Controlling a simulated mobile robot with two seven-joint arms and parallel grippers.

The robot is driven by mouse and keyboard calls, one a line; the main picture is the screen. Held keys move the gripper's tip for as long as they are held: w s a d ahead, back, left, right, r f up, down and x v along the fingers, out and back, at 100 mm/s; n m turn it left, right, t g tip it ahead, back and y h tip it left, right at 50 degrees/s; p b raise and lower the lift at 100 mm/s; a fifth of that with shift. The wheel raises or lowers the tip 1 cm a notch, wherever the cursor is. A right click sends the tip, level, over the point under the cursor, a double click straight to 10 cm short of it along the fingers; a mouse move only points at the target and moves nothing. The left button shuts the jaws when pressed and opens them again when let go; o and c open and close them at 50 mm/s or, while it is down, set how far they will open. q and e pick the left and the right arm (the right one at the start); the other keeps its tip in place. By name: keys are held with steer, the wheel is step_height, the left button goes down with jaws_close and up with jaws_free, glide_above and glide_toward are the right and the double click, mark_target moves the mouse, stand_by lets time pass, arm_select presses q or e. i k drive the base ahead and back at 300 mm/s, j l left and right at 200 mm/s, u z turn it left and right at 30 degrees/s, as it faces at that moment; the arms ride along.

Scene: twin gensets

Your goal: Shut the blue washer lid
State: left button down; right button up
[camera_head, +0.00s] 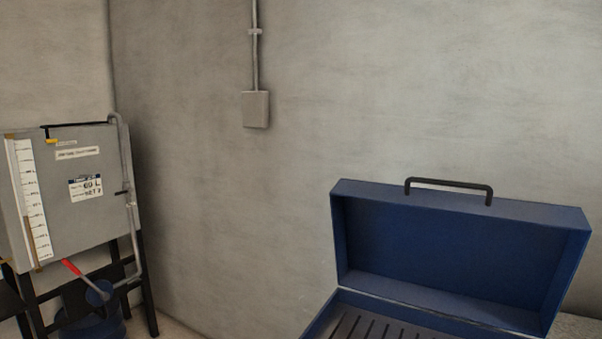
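The blue washer lid (440,246) stands open at the lower right, tilted up with its hollow inside facing me. A dark bar handle (449,187) is on its top edge. Below it is the blue washer body (321,319) with a dark slatted rack (372,328) inside. The front of the washer is cut off by the bottom of the view. Neither of my grippers is in view.
A grey tank (98,180) with a white scale stands on a dark frame at the left. A blue bucket (92,325) and a red-handled tool (71,267) are below it. A concrete wall with a grey box (256,109) is behind.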

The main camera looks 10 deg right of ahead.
mark_target(512, 265)
steer(key=i+j+u, duration=0.15)
steer(key=u, duration=0.2)
steer(key=i+j+u, duration=0.1)
steer(key=u, duration=0.25)
steer(key=i+u, duration=0.3)
steer(key=i+j+z, duration=0.2)
steer(key=i, duration=0.2)
steer(key=i+j+z, duration=0.15)
steer(key=i, duration=0.25)
steer(key=i+z, duration=0.1)
steer(key=z, duration=0.4)
steer(key=i+z, duration=0.15)
steer(key=z, duration=0.35)
steer(key=i+j+z, duration=0.1)
steer(key=z, duration=0.4)
steer(key=j+z, duration=0.15)
steer(key=z, duration=0.3)
steer(key=i+j+z, duration=0.1)
steer(key=z, duration=0.4)
steer(key=j+z, duration=0.3)
steer(key=z, duration=0.2)
steer(key=j+z, duration=0.15)
steer(key=z, duration=0.35)
